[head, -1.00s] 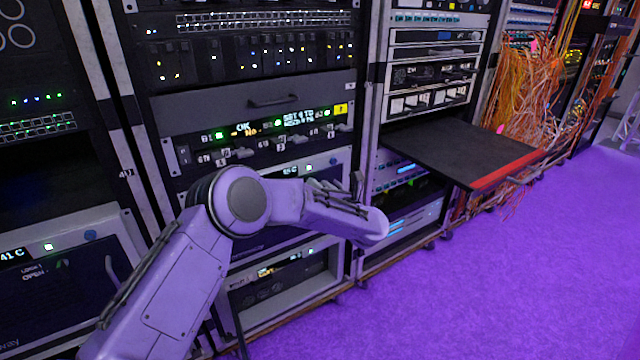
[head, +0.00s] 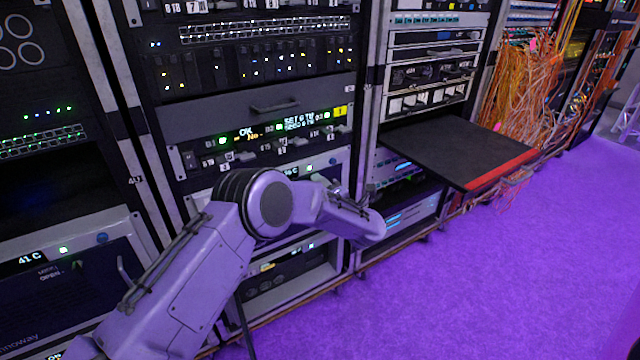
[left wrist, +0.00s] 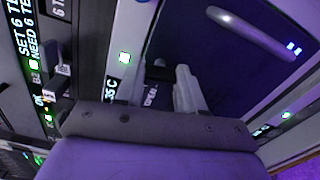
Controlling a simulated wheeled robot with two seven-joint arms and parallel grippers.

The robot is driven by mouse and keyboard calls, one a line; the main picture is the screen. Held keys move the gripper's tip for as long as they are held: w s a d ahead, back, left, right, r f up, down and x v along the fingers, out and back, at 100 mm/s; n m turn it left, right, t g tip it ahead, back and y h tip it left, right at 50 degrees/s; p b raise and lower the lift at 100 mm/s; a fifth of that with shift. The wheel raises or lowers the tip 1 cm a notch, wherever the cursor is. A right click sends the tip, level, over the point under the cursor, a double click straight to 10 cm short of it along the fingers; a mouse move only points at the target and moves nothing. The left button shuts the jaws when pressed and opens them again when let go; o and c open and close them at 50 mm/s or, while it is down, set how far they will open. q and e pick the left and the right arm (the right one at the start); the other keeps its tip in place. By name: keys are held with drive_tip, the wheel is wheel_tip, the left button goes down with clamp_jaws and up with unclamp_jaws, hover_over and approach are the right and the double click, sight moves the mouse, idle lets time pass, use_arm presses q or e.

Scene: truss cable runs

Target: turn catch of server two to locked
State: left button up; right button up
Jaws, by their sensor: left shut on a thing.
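The server (left wrist: 225,50) has a dark blue front in a pale frame, with a lit green square and a "35 C" readout in the left wrist view. It is partly hidden behind my left arm in the head view (head: 318,172). My left gripper (left wrist: 183,74) is shut at the server's front, beside small white lettering. The catch (left wrist: 158,73) shows as a small dark piece at the fingertips; its exact angle is hard to tell, and the lettering is only partly readable. In the head view my arm hides the catch and fingers. My right gripper is not in view.
A curved handle (left wrist: 250,32) crosses the server front near the fingers. Above it is a panel of switches and a lit text display (head: 300,122). A black shelf with a red edge (head: 500,172) juts out at right. The purple floor (head: 480,270) is clear.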

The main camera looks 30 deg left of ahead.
use_arm(q)
drive_tip(key=shift+d+r+m+p, duration=0.1)
drive_tip(key=shift+m+p, duration=0.25)
drive_tip(key=shift+m, duration=0.75)
drive_tip(key=o, duration=1)
drive_tip(key=shift+w, duration=0.1)
drive_tip(key=shift+o, duration=0.2)
drive_tip(key=v, duration=1)
drive_tip(key=shift+s+d+p, duration=0.2)
drive_tip(key=shift+p, duration=0.25)
